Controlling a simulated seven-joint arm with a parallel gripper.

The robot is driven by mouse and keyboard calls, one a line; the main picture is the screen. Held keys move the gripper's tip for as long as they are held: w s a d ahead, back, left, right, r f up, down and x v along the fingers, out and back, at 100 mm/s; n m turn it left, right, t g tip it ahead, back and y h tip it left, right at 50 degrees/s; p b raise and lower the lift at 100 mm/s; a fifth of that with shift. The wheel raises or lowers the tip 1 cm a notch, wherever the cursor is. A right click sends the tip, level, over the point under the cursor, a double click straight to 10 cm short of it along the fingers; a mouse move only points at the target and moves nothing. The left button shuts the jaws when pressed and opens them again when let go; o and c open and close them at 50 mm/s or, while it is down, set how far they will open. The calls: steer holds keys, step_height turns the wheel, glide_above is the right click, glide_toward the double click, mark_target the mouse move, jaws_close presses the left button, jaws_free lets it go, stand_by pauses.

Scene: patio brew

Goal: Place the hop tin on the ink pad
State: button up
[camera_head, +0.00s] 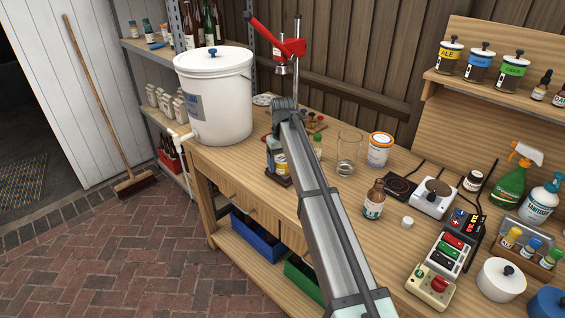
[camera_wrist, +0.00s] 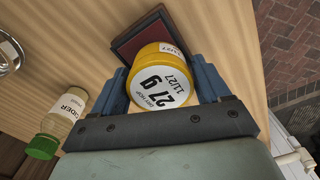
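In the head view the tin (camera_head: 281,164) shows at the end of my arm, close over the dark pad (camera_head: 277,180) near the bench's front edge. I cannot tell whether the tin touches the pad.
A glass beaker (camera_head: 348,153), a brown bottle (camera_head: 374,200) and a white bucket (camera_head: 215,100) stand on the bench. A red-levered capper (camera_head: 285,47) stands behind my gripper.

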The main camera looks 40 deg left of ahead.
mark_target(282, 159)
steer(key=shift+o, duration=1.3)
step_height(282, 159, up, 12)
steer(key=shift+r, duration=0.15)
